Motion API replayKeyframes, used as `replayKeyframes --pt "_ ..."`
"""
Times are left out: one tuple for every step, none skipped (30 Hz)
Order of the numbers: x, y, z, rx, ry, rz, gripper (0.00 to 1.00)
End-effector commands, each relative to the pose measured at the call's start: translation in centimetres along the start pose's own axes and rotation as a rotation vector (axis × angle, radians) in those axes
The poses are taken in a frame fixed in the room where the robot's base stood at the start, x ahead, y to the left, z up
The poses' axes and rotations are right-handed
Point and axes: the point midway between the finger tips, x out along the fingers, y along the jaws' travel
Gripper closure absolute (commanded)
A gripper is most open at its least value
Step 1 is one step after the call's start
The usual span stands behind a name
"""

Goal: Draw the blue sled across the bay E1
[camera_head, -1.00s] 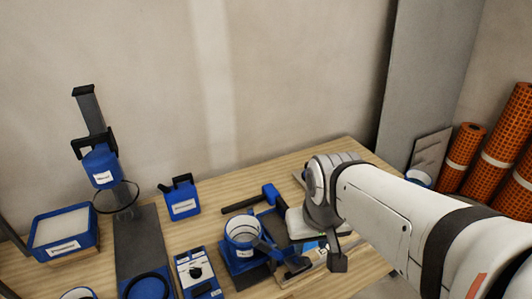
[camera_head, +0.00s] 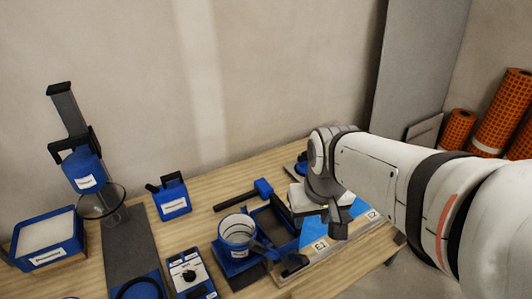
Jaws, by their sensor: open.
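The bay marked E1 (camera_head: 320,245) is at the front right of the wooden bench, with a bright blue surface (camera_head: 312,231) behind its label. My gripper (camera_head: 338,225) hangs over the right side of this blue surface, one dark finger pointing down. The other finger is hidden, and I cannot tell whether the gripper touches anything. A pale grey block (camera_head: 302,199) shows just left of my wrist. I cannot pick out the blue sled with certainty; my wrist and arm hide part of this area.
A bay marked E2 (camera_head: 371,215) lies right of E1. Left of E1 are a dark blue-edged tray (camera_head: 274,222), a blue-banded bucket (camera_head: 237,231) and a black-handled mallet (camera_head: 240,196). Orange rolls (camera_head: 497,110) stand at the right wall.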

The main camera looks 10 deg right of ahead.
Motion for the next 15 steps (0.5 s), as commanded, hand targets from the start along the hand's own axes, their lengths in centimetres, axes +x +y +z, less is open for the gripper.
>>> replayKeyframes --pt "0.7 0.1 -1.2 -0.015 -0.016 -0.001 0.58" --pt "1.1 0.1 -1.9 -0.027 -0.024 -0.001 0.58" --pt "1.6 0.1 -3.0 -0.045 -0.033 -0.002 0.58" --pt "2.0 0.1 -3.8 -0.058 -0.041 -0.003 0.58" --pt "2.5 0.1 -4.6 -0.073 -0.049 -0.005 0.58" --pt "3.1 0.1 -5.7 -0.09 -0.058 -0.006 0.58" --pt "3.6 0.1 -6.5 -0.105 -0.066 -0.007 0.58" --pt "4.2 0.1 -7.2 -0.118 -0.074 -0.009 0.58" --pt "4.9 0.1 -8.2 -0.137 -0.084 -0.01 0.58" --pt "5.5 0.1 -9.0 -0.149 -0.091 -0.012 0.58" --pt "6.2 0.1 -9.7 -0.163 -0.099 -0.014 0.58" --pt "7.1 0.1 -10.7 -0.181 -0.109 -0.016 0.58" --pt "7.8 0.1 -11.4 -0.195 -0.116 -0.018 0.58" --pt "8.6 0.1 -12.1 -0.208 -0.124 -0.02 0.58" --pt "9.6 0.1 -13.0 -0.226 -0.134 -0.023 0.58"
